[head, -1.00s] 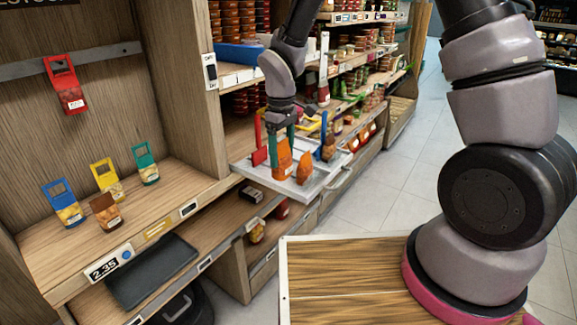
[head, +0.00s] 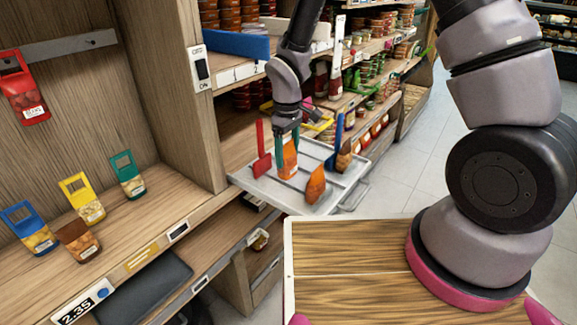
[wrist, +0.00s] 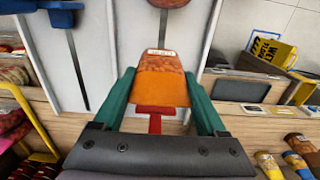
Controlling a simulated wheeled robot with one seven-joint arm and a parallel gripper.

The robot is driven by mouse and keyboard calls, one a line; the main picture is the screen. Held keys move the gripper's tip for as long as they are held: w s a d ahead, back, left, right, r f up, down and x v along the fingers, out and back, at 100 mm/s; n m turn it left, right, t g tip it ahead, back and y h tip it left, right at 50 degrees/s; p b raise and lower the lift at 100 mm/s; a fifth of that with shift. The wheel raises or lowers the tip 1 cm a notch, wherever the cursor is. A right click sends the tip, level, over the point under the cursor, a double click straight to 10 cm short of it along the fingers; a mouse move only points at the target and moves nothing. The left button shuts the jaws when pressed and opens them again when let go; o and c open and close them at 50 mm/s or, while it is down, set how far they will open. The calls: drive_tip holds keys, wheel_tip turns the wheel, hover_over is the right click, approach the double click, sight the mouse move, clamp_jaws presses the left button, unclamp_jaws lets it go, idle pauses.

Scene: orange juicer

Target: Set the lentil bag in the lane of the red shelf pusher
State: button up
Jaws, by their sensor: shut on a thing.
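My gripper (head: 287,140), with green fingers, is shut on an orange bag with a white label, which I take for the lentil bag (head: 289,160). It holds the bag over the grey laned tray (head: 252,178); I cannot tell whether the bag touches it. The red shelf pusher (head: 262,150) stands just left of the bag in the head view. In the wrist view the bag (wrist: 162,82) sits between both fingers, with the red pusher (wrist: 155,122) partly hidden behind it.
A loose orange bag (head: 316,186) is on the tray nearer me. The blue pusher (head: 337,145) and a brown bag (head: 344,158) are right of it. Several bags and a hanging red bag (head: 24,92) are on the left shelf.

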sight(288, 165)
drive_tip(key=shift+f, duration=1.95)
drive_tip(key=shift+f, duration=0.15)
drive_tip(key=o, duration=1.3)
